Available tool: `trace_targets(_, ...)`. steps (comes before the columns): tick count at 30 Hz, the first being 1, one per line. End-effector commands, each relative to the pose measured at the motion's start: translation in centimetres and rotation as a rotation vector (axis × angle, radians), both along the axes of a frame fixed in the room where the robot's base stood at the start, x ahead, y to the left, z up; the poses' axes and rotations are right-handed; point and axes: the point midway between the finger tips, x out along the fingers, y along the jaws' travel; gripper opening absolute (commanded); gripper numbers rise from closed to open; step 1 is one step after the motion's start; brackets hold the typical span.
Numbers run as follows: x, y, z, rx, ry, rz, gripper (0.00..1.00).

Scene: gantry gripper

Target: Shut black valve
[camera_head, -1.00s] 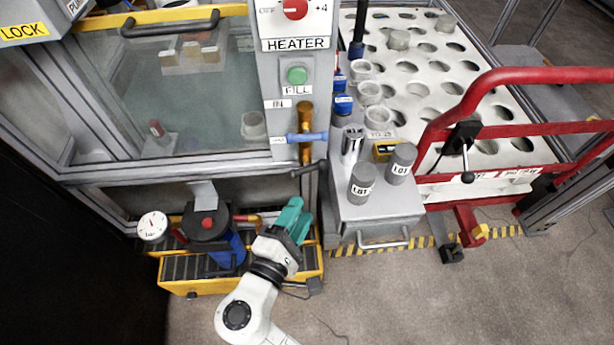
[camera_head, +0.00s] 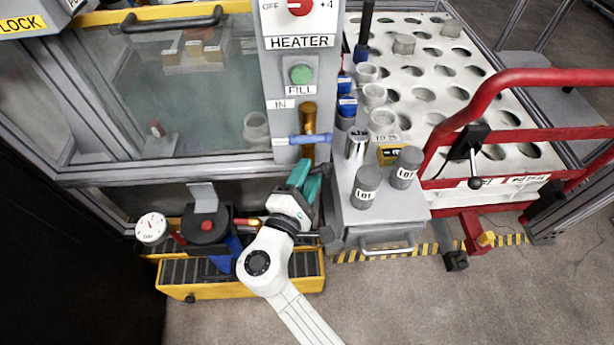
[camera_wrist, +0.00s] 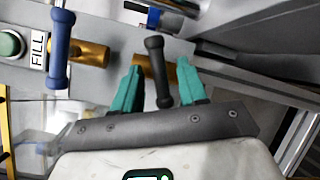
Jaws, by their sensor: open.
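The black valve has a dark lever handle (camera_wrist: 158,72) on a brass pipe, seen in the wrist view. My gripper (camera_wrist: 161,66) is open, with one teal finger on each side of the handle. Gaps show between the handle and both fingers. In the head view my gripper (camera_head: 311,170) is at the lower end of the grey heater column and mostly hides the black valve. The blue valve handle (camera_wrist: 61,48) is on a brass fitting to the left in the wrist view. It also shows above my gripper in the head view (camera_head: 302,139).
A yellow-edged tray (camera_head: 240,286) with a pump and a white gauge (camera_head: 151,228) is below left. A grey cart with cylinders (camera_head: 366,187) is close on the right. A red rail (camera_head: 520,76) is further right. The front floor is open.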

Motion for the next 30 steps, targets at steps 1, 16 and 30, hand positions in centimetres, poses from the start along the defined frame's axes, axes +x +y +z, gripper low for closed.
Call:
trace_targets(1,0.10,-0.05,-0.01,0.000,0.000,0.000,0.42)
trace_targets(16,0.09,-0.07,-0.01,0.000,0.001,0.000,0.16)
trace_targets(30,0.08,-0.19,0.01,0.053,0.001,-0.003,0.00)
